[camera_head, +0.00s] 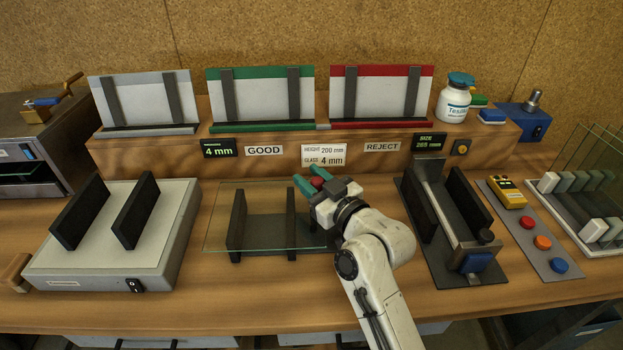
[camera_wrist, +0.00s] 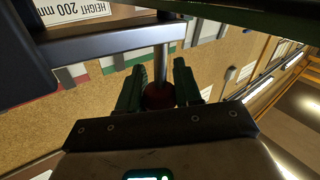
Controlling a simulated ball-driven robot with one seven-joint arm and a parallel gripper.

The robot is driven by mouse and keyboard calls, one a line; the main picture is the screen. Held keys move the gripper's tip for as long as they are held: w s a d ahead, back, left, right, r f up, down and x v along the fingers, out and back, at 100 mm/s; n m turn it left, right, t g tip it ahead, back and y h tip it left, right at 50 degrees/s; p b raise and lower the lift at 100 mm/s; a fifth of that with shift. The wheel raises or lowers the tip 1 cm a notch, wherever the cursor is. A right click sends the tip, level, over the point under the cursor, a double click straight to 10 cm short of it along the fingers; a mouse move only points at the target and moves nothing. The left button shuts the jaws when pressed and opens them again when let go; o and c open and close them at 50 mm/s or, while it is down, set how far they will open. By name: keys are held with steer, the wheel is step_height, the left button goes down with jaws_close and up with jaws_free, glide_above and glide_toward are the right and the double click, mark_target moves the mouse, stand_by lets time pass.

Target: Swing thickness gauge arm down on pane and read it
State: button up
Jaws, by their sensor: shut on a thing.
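A clear glass pane (camera_head: 220,220) lies flat across two black rests (camera_head: 237,226) in the middle of the bench. My gripper (camera_head: 313,183) is above the pane's right part. Its green fingers are shut on a red knob (camera_head: 318,183). In the wrist view, the red knob (camera_wrist: 158,96) sits between the fingers, and a metal rod (camera_wrist: 161,64) runs from it. This looks like the gauge arm; my gripper hides most of it in the head view. The thickness display (camera_head: 219,148) reads 4 mm.
A paper label (camera_head: 323,155) says height 200 mm, glass 4 mm. Three sloped racks, the middle green-edged (camera_head: 262,92) and right red-edged (camera_head: 382,92), stand behind. A white device with black uprights (camera_head: 110,240) is left. A black measuring fixture (camera_head: 445,225) and buttons (camera_head: 542,242) are right.

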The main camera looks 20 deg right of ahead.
jaws_close()
steer(key=shift+d+m+b, duration=0.2)
steer(key=shift+m+b, duration=0.1)
steer(key=shift+b, duration=0.3)
steer(key=shift+s+d+r+m+t+b, duration=0.3)
steer(key=shift+d+m+t+b, duration=0.35)
steer(key=shift+b, duration=0.45)
steer(key=shift+s+d+r+m+t+b, duration=0.2)
steer(key=shift+d+r+m+t+b, duration=0.5)
steer(key=shift+m, duration=0.45)
steer(key=shift+r, duration=0.15)
